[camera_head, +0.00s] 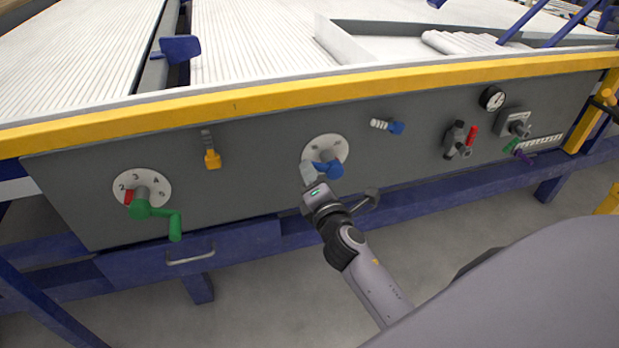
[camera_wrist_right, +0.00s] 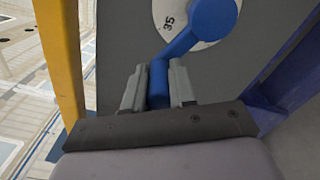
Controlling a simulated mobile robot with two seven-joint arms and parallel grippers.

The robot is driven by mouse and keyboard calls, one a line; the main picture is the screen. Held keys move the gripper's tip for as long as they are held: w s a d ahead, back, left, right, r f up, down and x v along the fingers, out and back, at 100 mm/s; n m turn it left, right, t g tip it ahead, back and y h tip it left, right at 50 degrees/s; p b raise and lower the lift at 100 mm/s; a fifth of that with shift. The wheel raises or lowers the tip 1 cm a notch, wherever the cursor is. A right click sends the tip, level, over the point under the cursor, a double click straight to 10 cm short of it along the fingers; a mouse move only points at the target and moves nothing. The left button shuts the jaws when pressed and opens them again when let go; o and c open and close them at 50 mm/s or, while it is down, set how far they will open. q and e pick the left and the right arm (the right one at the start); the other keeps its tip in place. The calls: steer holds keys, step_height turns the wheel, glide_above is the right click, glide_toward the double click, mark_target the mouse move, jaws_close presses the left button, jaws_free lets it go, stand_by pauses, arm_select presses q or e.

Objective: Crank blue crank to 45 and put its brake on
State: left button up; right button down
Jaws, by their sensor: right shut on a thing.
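The blue crank (camera_head: 335,170) sits on a round white dial (camera_head: 331,147) in the middle of the grey panel. In the right wrist view the blue crank (camera_wrist_right: 208,27) shows large, with "35" readable on the dial (camera_wrist_right: 167,22). My right gripper (camera_head: 309,175) is at the crank; in the right wrist view its two fingers (camera_wrist_right: 158,84) are shut on the crank's blue handle. The fingers hide part of the handle. A small blue brake lever (camera_head: 397,128) with a pale coiled part is up and right of the dial. My left gripper is not in view.
A yellow rail (camera_head: 250,102) runs above; blue beams run below.

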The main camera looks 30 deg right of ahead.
steer(key=shift+d+r+m+p, duration=0.3)
steer(key=shift+r+m, duration=0.35)
steer(key=shift+m, duration=0.15)
steer(key=shift+d+r+m+p, duration=0.25)
steer(key=shift+r+m+p, duration=0.1)
steer(key=shift+m, duration=0.35)
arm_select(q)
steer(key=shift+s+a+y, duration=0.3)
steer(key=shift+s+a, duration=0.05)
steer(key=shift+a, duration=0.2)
arm_select(e)
steer(key=shift+s+d+r+m, duration=0.1)
steer(key=shift+d+r+m, duration=0.05)
steer(key=shift+m, duration=0.25)
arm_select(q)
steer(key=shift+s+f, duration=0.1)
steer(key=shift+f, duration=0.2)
arm_select(e)
steer(key=c, duration=0.9)
jaws_free()
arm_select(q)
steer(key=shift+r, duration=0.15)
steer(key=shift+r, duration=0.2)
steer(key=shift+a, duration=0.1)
arm_select(e)
steer(key=shift+s, duration=0.15)
